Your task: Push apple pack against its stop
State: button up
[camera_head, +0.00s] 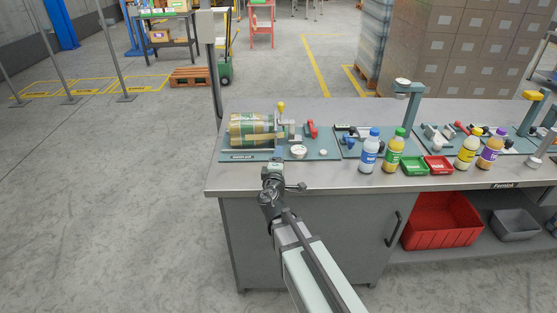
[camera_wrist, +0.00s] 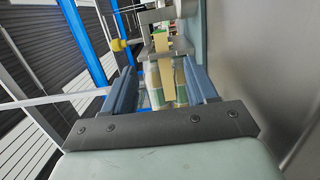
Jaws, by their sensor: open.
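The apple pack (camera_head: 248,130), a tan and brown bundle with a green and white label, lies on the left fixture plate (camera_head: 235,157) at the left end of the bench. My gripper (camera_head: 278,154) is just to the right of the pack's near right end, low over the plate. In the wrist view my gripper (camera_wrist: 165,88) is open, with a blue-grey finger on each side. A tan and green-white surface, apparently part of the pack, shows between the fingers; contact cannot be told. A metal bracket with a yellow knob (camera_head: 281,106) stands at the pack's right end. I cannot tell which part is the stop.
A round white dial (camera_head: 298,152) and a red-handled clamp (camera_head: 312,129) sit right of my gripper. The bench's front-left corner is clear.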

aim_at(283, 135)
jog(key=w, duration=0.4)
jog(key=w+d, duration=0.1)
jog(key=w, duration=0.4)
jog(key=w+d, duration=0.1)
jog(key=w, duration=0.3)
jog(key=shift+w, duration=0.35)
grip_shut()
dwell(0.5)
dwell(0.8)
grip_release()
